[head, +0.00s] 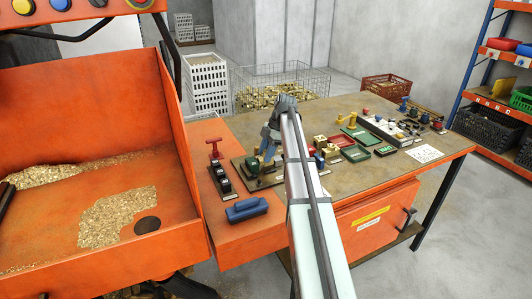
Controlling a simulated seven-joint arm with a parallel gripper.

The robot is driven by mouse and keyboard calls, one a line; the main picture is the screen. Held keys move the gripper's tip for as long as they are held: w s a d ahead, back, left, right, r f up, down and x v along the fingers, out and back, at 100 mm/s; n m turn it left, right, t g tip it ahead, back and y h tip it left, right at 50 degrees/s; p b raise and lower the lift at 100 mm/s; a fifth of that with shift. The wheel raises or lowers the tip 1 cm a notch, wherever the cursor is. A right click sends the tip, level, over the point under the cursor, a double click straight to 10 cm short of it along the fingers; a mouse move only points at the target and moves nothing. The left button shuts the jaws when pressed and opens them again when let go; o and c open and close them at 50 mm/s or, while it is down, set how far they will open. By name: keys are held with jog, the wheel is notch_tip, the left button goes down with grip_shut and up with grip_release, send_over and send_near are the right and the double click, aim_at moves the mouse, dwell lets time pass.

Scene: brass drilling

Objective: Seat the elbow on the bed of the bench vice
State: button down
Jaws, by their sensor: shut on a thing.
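My gripper (267,148) is over the left part of the bench, pointing down, with its fingers close together. It is shut on a small brass-coloured piece, apparently the elbow, mostly hidden by the fingers. Just below stands a fixture with green parts (252,166) on a dark base plate, apparently the bench vice. My arm covers its right side. I cannot tell whether the elbow touches the vice bed.
Red trays (355,153), a green tray (386,151) and brass parts (321,142) lie right of my arm. An orange chip tray (180,195) rises at left.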

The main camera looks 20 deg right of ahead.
jog(key=shift+f, duration=0.5)
dwell(0.9)
jog(key=c, duration=0.5)
grip_release()
jog(key=o, duration=0.4)
jog(key=shift+c, duration=0.2)
jog(key=shift+r, duration=0.1)
jog(key=shift+r, duration=3.35)
